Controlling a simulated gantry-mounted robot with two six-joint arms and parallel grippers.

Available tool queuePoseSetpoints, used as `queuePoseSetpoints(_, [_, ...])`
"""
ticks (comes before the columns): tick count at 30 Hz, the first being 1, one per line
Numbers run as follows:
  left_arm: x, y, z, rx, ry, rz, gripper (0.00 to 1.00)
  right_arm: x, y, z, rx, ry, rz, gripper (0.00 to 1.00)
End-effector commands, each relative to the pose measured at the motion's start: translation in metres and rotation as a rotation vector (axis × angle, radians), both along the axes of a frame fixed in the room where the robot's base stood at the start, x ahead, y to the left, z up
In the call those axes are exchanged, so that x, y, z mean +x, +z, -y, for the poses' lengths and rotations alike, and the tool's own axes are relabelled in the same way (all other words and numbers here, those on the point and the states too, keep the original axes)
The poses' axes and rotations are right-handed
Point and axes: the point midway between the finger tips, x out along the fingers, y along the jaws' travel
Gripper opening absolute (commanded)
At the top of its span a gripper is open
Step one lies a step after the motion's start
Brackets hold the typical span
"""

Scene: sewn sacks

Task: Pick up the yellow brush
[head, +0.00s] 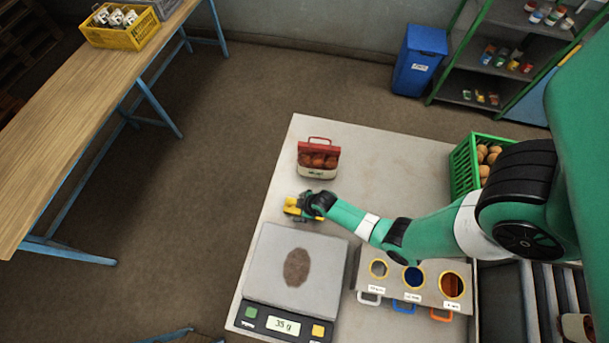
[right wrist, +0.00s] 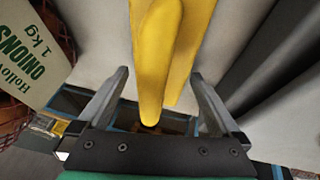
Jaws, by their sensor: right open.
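The yellow brush (head: 291,205) lies on the pale table, between the onion pack and the scale; the gripper partly hides it in the head view. In the right wrist view the yellow brush (right wrist: 157,60) reaches down between the two fingers. My right gripper (head: 306,207) is at the brush, with its fingers (right wrist: 159,78) apart on either side of it. Gaps show between the fingers and the brush. My left gripper is in neither view.
An onion pack with a red top (head: 318,160) stands just behind. A scale (head: 253,282) reading 35 g, with a brown patch on its pan, sits in front. A box with three round holes (head: 456,303) and a green crate (head: 462,165) stand to the right.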

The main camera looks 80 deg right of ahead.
Motion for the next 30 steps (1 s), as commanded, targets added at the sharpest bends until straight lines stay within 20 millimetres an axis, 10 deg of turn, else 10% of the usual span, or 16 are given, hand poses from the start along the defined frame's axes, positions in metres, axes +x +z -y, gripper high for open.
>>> queuePoseSetpoints(2, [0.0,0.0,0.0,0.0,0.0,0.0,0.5,0.0,0.0,0.0,0.0,0.0,0.0,1.0])
queuePoseSetpoints(16, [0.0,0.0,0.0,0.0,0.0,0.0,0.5,0.0,0.0,0.0,0.0,0.0,0.0,0.16])
queuePoseSetpoints(24, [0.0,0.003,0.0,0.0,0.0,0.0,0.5,0.0,0.006,0.0,0.0,0.0,0.001,0.16])
queuePoseSetpoints(30, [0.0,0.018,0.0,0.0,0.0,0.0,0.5,0.001,0.045,0.0,-0.002,0.0,0.004,0.16])
